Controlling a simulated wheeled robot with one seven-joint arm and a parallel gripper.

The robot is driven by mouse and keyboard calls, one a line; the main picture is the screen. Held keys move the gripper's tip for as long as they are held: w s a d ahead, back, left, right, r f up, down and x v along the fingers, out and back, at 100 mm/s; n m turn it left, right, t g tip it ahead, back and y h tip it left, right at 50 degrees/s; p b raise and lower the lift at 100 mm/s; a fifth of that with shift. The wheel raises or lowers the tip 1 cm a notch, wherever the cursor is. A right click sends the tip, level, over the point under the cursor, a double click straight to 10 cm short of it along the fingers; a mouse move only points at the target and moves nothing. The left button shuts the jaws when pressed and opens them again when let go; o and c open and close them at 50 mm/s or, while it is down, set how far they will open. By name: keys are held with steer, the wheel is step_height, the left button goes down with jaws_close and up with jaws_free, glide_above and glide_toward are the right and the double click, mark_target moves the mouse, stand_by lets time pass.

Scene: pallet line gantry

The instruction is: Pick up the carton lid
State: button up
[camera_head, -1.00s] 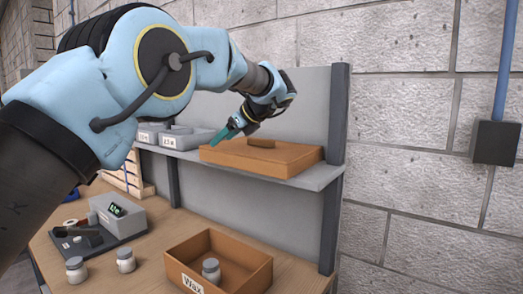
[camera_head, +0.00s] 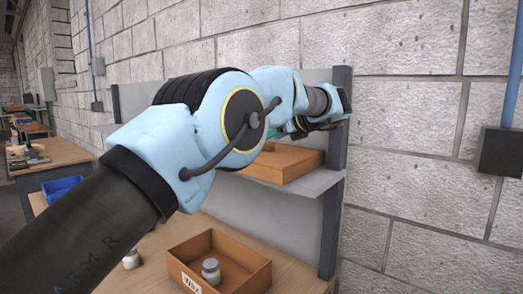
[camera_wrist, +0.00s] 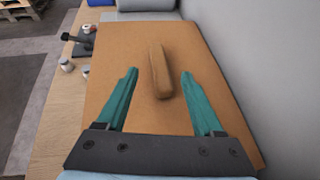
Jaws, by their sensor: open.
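The carton lid (camera_head: 288,166) is a flat brown slab on the shelf, partly hidden by my arm in the head view. In the wrist view the lid (camera_wrist: 118,50) fills the middle, with a raised bar handle (camera_wrist: 158,75) on top. My gripper (camera_wrist: 159,74) is open, its two teal fingers pointing over the lid. The handle lies between the fingertips in the picture, slightly slanted, with a gap on both sides. Whether the fingertips are down at the handle's height is hard to tell. In the head view my gripper is mostly hidden behind my arm.
An open brown box (camera_head: 252,276) labelled "Wax" stands on the bench below, with a jar (camera_head: 211,270) in it. The shelf's dark upright (camera_head: 334,190) is right of the lid. A grey wall (camera_wrist: 235,60) runs close along the lid's right side in the wrist view.

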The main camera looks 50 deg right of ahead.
steer(key=p+x, duration=0.1)
steer(key=x, duration=0.3)
steer(key=shift+p, duration=0.4)
jaws_close()
